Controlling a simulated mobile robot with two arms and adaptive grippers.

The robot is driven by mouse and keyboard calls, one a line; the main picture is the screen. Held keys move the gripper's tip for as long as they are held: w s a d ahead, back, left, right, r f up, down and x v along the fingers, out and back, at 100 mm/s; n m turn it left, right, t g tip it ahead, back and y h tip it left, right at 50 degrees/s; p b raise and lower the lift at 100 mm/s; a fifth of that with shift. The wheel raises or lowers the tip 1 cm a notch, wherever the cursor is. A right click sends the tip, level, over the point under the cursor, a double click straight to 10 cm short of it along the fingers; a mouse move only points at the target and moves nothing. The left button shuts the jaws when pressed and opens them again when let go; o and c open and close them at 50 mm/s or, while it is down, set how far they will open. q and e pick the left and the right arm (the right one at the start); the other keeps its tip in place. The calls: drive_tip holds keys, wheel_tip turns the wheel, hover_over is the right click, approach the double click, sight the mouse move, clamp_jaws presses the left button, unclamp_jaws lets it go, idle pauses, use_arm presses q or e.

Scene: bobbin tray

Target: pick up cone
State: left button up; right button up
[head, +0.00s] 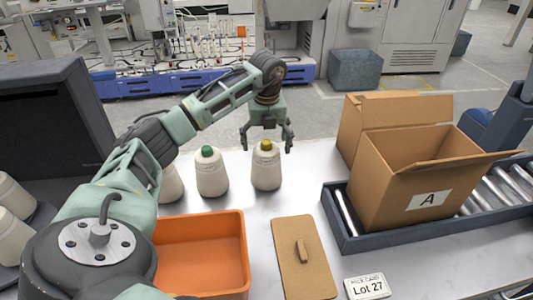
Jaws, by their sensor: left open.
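Several cream yarn cones stand on the grey table. One cone with a yellow top (266,168) stands upright below my left gripper (267,140). The gripper is open, with its fingers pointing down around or just above the yellow top; I cannot tell whether they touch it. A cone with a green top (211,174) stands just left of it. Another cone (171,184) is partly hidden behind my left arm. More cones (14,197) are at the far left edge. My right gripper is not in view.
An empty orange tray (243,252) lies in front of the cones. Right of it is a brown board with a handle (305,280). An open cardboard box marked A (385,205) stands on a roller conveyor (346,235). A Lot 27 card (367,287) lies in front.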

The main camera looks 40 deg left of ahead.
use_arm(q)
wheel_tip(320, 180, down, 2)
drive_tip(key=shift+w+a+f, duration=0.1)
drive_tip(key=shift+w+a, duration=0.05)
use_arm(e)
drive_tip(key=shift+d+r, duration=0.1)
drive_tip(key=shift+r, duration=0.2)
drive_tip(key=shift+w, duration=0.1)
use_arm(q)
drive_tip(key=c, duration=2)
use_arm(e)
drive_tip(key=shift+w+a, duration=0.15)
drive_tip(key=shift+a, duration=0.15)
use_arm(q)
drive_tip(key=shift+r, duration=0.2)
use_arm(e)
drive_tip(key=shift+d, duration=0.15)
